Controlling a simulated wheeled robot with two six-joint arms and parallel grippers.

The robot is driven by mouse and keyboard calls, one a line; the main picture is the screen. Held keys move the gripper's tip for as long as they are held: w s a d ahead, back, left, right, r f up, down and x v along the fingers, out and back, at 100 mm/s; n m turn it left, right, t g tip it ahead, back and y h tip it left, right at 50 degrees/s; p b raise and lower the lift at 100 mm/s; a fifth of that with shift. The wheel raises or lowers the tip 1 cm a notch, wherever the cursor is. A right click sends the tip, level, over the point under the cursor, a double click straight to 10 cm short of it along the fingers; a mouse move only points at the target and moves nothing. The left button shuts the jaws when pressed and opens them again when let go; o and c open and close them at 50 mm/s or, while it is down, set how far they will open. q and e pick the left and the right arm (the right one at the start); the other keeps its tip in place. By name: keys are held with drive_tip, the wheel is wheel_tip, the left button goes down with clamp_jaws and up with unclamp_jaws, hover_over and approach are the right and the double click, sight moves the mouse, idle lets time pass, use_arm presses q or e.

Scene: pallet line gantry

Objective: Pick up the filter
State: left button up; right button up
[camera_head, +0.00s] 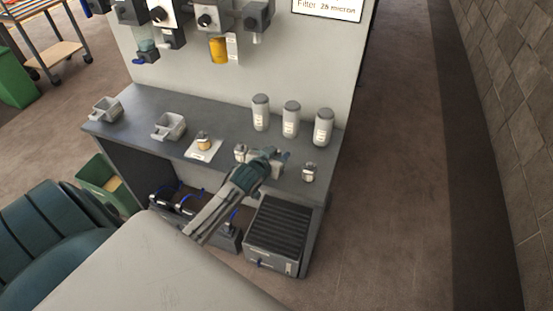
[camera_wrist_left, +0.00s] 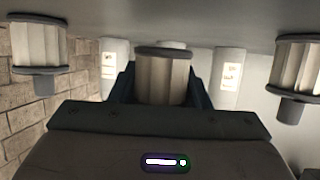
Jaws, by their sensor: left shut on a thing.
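My left gripper (camera_head: 273,157) reaches over the grey bench and is shut on a filter. In the left wrist view this filter (camera_wrist_left: 165,75), a pale ribbed cylinder with a dark grey rim, stands between the two fingers (camera_wrist_left: 165,88). In the head view the hand mostly hides it. Similar filters stand to either side on the bench: one (camera_head: 309,172) to the right, one (camera_head: 240,151) just left of the hand. A more yellowish one (camera_head: 203,141) is on a white card (camera_head: 204,151). My right gripper is not in view.
Three white canisters (camera_head: 291,119) stand behind the hand. Two grey open holders (camera_head: 170,127) sit on the bench (camera_head: 138,120) at left. A sign (camera_head: 327,8) reading "Filter", apparently 25 micron, and filter housings (camera_head: 205,20) are on the wall panel. A ribbed dark box (camera_head: 277,231) is below the bench.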

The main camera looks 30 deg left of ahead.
use_arm(q)
drive_tip(key=shift+r, duration=0.75)
drive_tip(key=shift+s+r+b, duration=0.75)
drive_tip(key=shift+s+b, duration=1.05)
drive_tip(key=shift+s, duration=6.2)
drive_tip(key=w+d+r, duration=0.5)
drive_tip(key=d, duration=0.3)
drive_tip(key=w+d+r+m+h, duration=0.1)
drive_tip(key=w+d+r, duration=0.4)
drive_tip(key=w+d, duration=0.1)
drive_tip(key=shift+w+d+r, duration=0.15)
drive_tip(key=shift+w+d, duration=0.15)
drive_tip(key=shift+d, duration=0.6)
drive_tip(key=shift+a, duration=0.15)
